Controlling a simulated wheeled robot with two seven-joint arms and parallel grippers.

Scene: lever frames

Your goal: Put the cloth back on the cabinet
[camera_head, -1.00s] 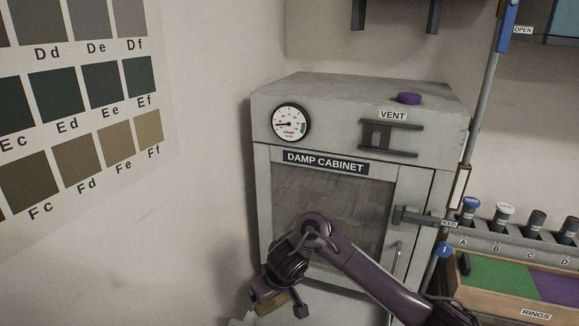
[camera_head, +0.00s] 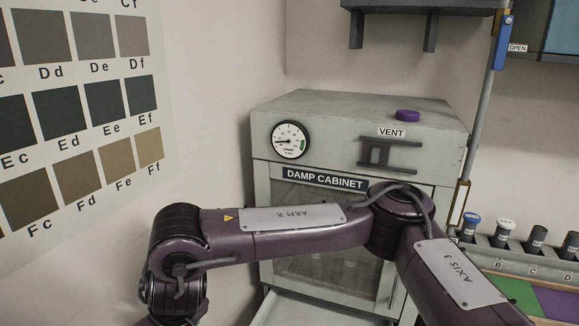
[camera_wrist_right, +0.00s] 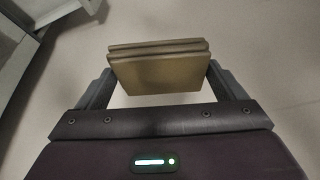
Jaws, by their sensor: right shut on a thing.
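The damp cabinet (camera_head: 330,108) stands against the wall in the head view, grey with a gauge, a vent slide and a glazed front partly hidden by my right arm. Its flat top is bare except for a purple knob (camera_head: 408,116). My right gripper (camera_wrist_right: 158,75) is shut on a folded olive-brown cloth (camera_wrist_right: 158,72), layered and stiff-looking, seen in the right wrist view above a pale floor. In the head view my right arm crosses in front of the cabinet, and its gripper is below the picture's edge at lower left. My left gripper is not in view.
A dark wall shelf (camera_head: 400,22) hangs above the cabinet. A pole (camera_head: 485,110) and a rack of capped bottles (camera_head: 510,255) stand to its right. A colour chart (camera_head: 70,110) is on the left wall. A pale ledge (camera_head: 310,310) lies low before the cabinet.

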